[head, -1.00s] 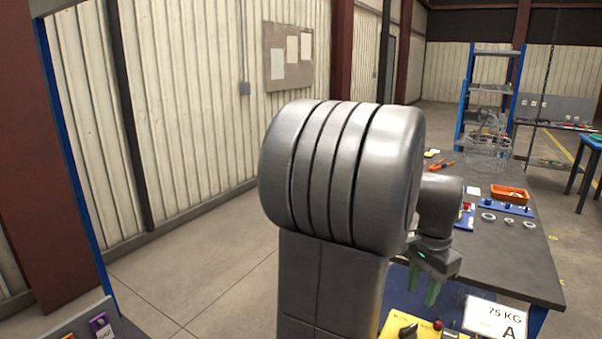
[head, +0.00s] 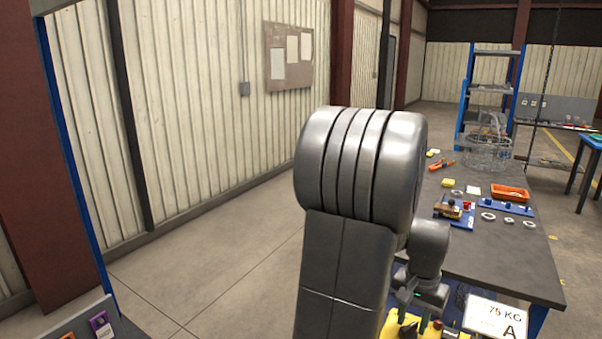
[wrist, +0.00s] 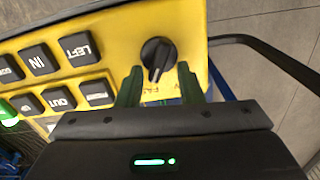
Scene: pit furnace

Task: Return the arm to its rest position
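My arm (head: 345,260) stands bent in the middle of the head view, with its wrist low at the right. My gripper (head: 412,322) hangs over a yellow control panel (wrist: 215,10). In the wrist view the two green fingers of my gripper (wrist: 160,88) are apart, with nothing held between them. A black rotary knob (wrist: 158,55) stands on the panel just ahead of the gap between the fingertips, with clear space on either side. Black buttons (wrist: 78,47) marked with words such as LEFT, IN and OUT are left of it.
A dark workbench (head: 490,255) with rings, an orange tray (head: 509,193) and a wire basket (head: 487,152) is at right. A white "75 KG A" sign (head: 495,319) stands near the panel. A black bar (wrist: 280,60) runs beside the panel. Floor at left is clear.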

